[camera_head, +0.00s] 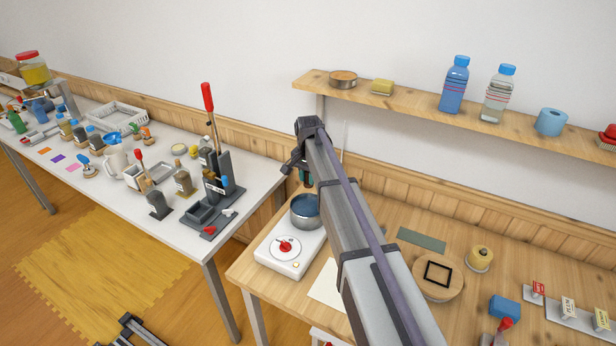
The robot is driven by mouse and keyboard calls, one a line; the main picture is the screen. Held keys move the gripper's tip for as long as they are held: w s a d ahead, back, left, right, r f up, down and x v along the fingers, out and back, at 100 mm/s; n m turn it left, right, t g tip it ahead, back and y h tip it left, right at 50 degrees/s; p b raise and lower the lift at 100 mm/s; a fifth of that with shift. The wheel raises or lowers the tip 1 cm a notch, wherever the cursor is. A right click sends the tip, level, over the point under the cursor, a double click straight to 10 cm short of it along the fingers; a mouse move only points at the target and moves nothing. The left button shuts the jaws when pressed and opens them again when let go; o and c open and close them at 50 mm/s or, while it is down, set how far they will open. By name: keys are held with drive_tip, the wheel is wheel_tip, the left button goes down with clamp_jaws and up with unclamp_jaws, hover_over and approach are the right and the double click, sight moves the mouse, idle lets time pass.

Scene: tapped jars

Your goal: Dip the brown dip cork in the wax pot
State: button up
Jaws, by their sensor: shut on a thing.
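The wax pot (306,212) is a small grey-blue metal pot with dark blue inside. It stands on a white hot plate (287,252) with a red dial, at the left end of the wooden table. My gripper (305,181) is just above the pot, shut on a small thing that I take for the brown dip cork. That thing is mostly hidden by the fingers, and its details are too small to make out. I cannot tell whether it touches the wax. My arm covers the area to the right of the pot.
A wooden shelf (420,103) with bottles runs along the wall behind. A round wooden board (437,290), a yellow-topped jar (479,259) and a blue block (505,307) are on the table's right. A cluttered white table (245,205) stands to the left.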

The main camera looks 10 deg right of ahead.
drive_tip(key=shift+w+a, duration=0.1)
drive_tip(key=shift+a, duration=0.3)
drive_tip(key=shift+d+f, duration=0.1)
drive_tip(key=shift+d, duration=0.15)
drive_tip(key=shift+d+f+b, duration=0.1)
drive_tip(key=shift+f+b, duration=0.15)
drive_tip(key=shift+b, duration=0.2)
wheel_tip(320, 180, down, 8)
drive_tip(key=b, duration=0.8)
drive_tip(key=shift+f+b, duration=1.35)
drive_tip(key=shift+r, duration=0.1)
idle(1.8)
drive_tip(key=shift+r+p, duration=2.45)
drive_tip(key=shift+p, duration=0.1)
